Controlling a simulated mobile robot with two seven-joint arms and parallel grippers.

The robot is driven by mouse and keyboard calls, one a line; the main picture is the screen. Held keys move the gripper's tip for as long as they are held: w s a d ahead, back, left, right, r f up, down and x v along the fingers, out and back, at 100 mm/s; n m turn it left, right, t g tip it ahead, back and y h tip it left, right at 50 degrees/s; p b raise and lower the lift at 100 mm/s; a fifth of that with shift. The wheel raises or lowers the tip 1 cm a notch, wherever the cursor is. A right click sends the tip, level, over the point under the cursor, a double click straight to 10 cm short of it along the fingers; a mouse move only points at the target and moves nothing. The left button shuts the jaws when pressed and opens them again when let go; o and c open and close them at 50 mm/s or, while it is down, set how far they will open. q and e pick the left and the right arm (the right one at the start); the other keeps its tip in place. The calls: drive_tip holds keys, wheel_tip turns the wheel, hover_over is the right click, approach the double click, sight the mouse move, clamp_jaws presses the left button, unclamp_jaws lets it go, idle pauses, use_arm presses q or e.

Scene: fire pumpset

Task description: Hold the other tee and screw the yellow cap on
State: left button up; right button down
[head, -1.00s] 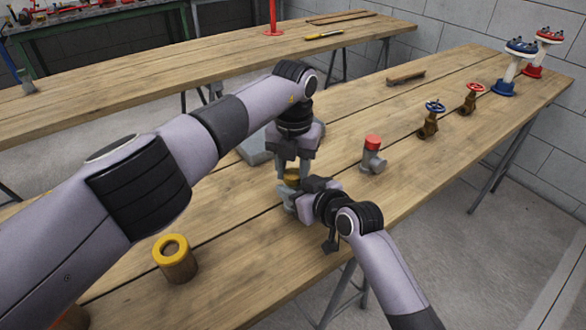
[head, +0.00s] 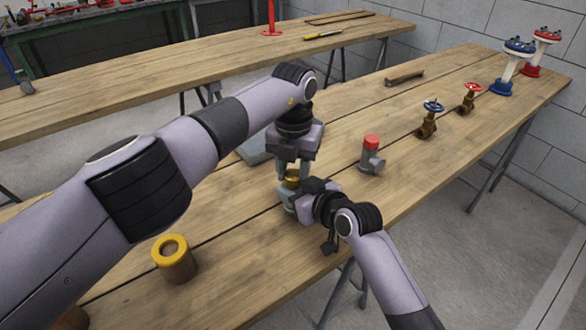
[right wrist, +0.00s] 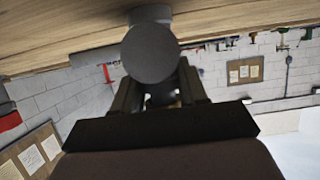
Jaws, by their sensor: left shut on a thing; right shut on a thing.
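The yellow cap (head: 291,176) sits at the top of a grey tee (head: 287,196), which is mostly hidden by my grippers. My left gripper (head: 292,172) comes down from above and is shut on the yellow cap. My right gripper (head: 300,196) comes in from the right and is shut on the tee, beside and below the cap. In the right wrist view the round grey end of the tee (right wrist: 150,53) shows in front of the fingers. Whether the cap's thread is engaged cannot be seen. Another grey tee (head: 371,161) with a red cap (head: 371,142) stands to the right.
A brown cylinder with a yellow ring (head: 174,258) stands at the near left. Valves with a blue wheel (head: 433,107) and a red wheel (head: 473,88) stand farther right. A grey flat piece (head: 256,148) lies behind the left gripper. The table's front edge is close to my right arm.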

use_arm(q)
drive_tip(key=shift+f, duration=0.35)
idle(0.3)
drive_tip(key=shift+a+r, duration=0.1)
drive_tip(key=shift+r, duration=0.15)
drive_tip(key=shift+s+a+r, duration=0.1)
drive_tip(key=shift+r, duration=0.3)
idle(0.8)
drive_tip(key=shift+f, duration=0.7)
idle(0.5)
drive_tip(key=o, duration=0.7)
